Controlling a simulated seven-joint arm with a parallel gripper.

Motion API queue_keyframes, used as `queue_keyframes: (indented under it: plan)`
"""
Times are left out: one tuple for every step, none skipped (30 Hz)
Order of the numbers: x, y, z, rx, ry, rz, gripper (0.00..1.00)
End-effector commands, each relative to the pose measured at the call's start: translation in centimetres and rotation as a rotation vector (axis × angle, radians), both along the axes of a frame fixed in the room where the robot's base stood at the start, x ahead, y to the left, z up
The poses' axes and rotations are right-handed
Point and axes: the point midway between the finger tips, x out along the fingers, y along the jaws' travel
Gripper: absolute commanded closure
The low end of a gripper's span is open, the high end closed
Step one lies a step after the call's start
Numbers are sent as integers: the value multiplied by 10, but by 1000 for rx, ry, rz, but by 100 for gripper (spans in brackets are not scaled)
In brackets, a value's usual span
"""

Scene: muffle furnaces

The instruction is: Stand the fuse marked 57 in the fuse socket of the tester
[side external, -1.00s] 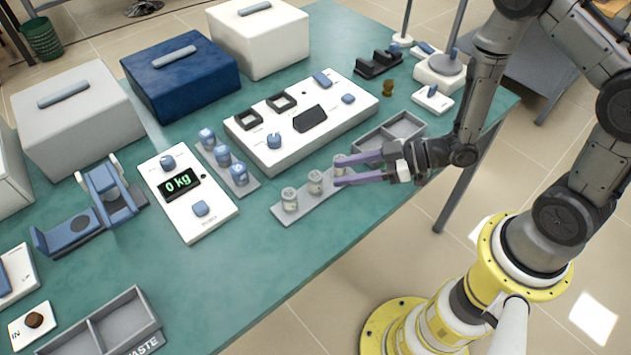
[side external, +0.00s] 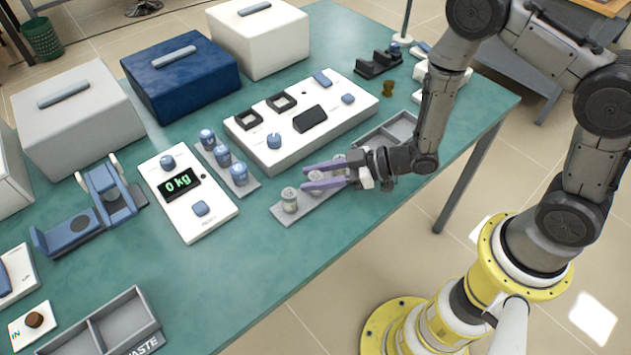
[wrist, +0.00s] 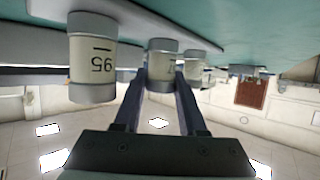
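Three pale cylindrical fuses with grey ends stand in a grey rack (side external: 276,212). The near-left fuse (side external: 290,200) shows in the wrist view (wrist: 92,58) with an upside-down marking that seems to read 56. The middle fuse (wrist: 161,62) has a marking I cannot read. The third fuse (wrist: 195,68) is partly hidden. My gripper (side external: 305,178) is open, its purple fingers at either side of the middle fuse; contact cannot be told. A white panel (side external: 290,150), perhaps the tester, has two black square frames (side external: 283,101); I cannot tell which is the fuse socket.
A rack of blue-capped cylinders (side external: 223,157) and a scale (side external: 188,192) reading 0 kg stand left of the fuse rack. A grey divided tray (side external: 408,128) is close behind my gripper. A waste tray (side external: 100,325) is at the front left. The front table middle is clear.

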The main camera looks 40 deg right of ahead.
Motion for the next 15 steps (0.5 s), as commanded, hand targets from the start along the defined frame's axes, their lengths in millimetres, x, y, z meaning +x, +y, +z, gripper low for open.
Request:
queue_keyframes:
  plan:
    - [0,0,0,0,0,0,71]
    - [0,0,0,0,0,0,76]
    - [0,0,0,0,0,0,84]
    - [0,0,0,0,0,0,89]
    - [0,0,0,0,0,0,94]
    - [0,0,0,0,0,0,100]
    - [0,0,0,0,0,0,100]
    - [0,0,0,0,0,0,100]
    - [0,0,0,0,0,0,100]
    - [0,0,0,1,-1,0,100]
    - [0,0,0,1,-1,0,100]
    - [0,0,0,1,-1,0,100]
    - [0,0,0,1,-1,0,100]
    - [0,0,1,1,-1,0,100]
    - [0,0,1,0,-1,0,100]
